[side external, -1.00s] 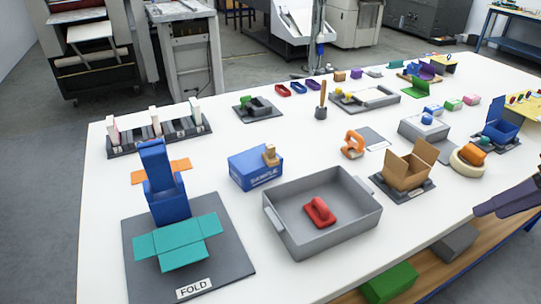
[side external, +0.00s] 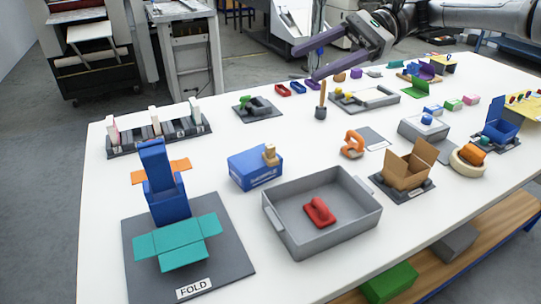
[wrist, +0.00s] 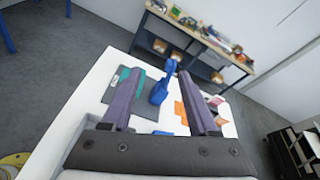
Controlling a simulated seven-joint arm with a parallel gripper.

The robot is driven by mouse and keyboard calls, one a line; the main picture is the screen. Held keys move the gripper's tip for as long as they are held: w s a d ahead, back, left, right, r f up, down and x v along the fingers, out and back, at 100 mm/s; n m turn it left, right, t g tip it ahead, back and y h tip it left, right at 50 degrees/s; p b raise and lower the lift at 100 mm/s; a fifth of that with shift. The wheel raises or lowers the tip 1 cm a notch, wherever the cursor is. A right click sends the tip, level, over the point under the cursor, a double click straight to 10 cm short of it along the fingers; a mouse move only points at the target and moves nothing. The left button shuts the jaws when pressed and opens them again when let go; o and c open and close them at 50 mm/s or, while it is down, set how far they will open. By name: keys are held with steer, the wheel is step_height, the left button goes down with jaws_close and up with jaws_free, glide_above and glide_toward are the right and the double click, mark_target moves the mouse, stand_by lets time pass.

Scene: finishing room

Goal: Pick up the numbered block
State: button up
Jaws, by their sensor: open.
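I cannot read a number on any block, so I cannot tell which one is the numbered block. A small tan block-like piece (side external: 270,155) sits on the blue box (side external: 256,171), left of centre. Small coloured blocks lie at the back, among them a brown one (side external: 340,77) and a purple one (side external: 356,74). A green block (side external: 453,104) and a pink block (side external: 471,99) lie at the right. My gripper (side external: 305,62) is open and empty, raised above the table's far side. In the wrist view its two purple fingers (wrist: 161,76) are spread apart.
A cardboard box (side external: 409,166) and a slotted rack (side external: 160,140) are obstacles.

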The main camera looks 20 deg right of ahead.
steer(key=w+f+m+y, duration=0.2)
steer(key=w+f, duration=0.4)
steer(key=w, duration=0.3)
steer(key=y, duration=0.1)
glide_above(266, 149)
steer(key=s+d, duration=0.2)
steer(key=d, duration=0.1)
step_height(266, 149, down, 6)
steer(key=r, duration=0.1)
steer(key=f, duration=0.4)
steer(key=w+f+m, duration=0.1)
steer(key=f, duration=0.4)
steer(key=f+m, duration=0.1)
steer(key=f, duration=0.4)
steer(key=shift+w, duration=0.4)
steer(key=shift+f, duration=0.6)
steer(key=a, duration=0.5)
steer(key=shift+f, duration=0.3)
steer(key=shift+c, duration=0.3)
jaws_close()
